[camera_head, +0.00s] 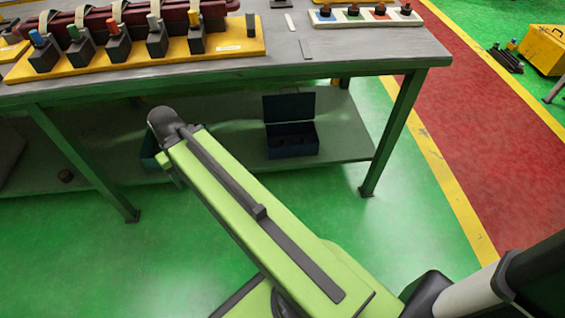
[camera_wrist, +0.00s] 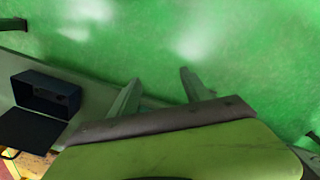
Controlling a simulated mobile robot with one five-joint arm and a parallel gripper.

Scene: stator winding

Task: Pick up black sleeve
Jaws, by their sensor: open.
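No object stands out for certain as the black sleeve. Candidates in the head view are small black round pieces (camera_head: 353,10) on a white tray at the table's back right, and a small dark round object (camera_head: 65,176) on the lower shelf. My gripper (camera_wrist: 158,84) shows in the wrist view with its two fingers apart and nothing visible between them. Green floor fills the view beyond the fingers. In the head view my arm reaches to the table's front, below its top; the gripper is mostly hidden behind the arm.
An open dark toolbox (camera_head: 292,150) stands on the lower shelf (camera_head: 225,130); the wrist view shows it at left (camera_wrist: 45,92). The grey table (camera_head: 280,55) bears a yellow rack (camera_head: 232,37) with several black blocks. Table legs (camera_head: 395,130) flank the shelf. Green floor is clear at right.

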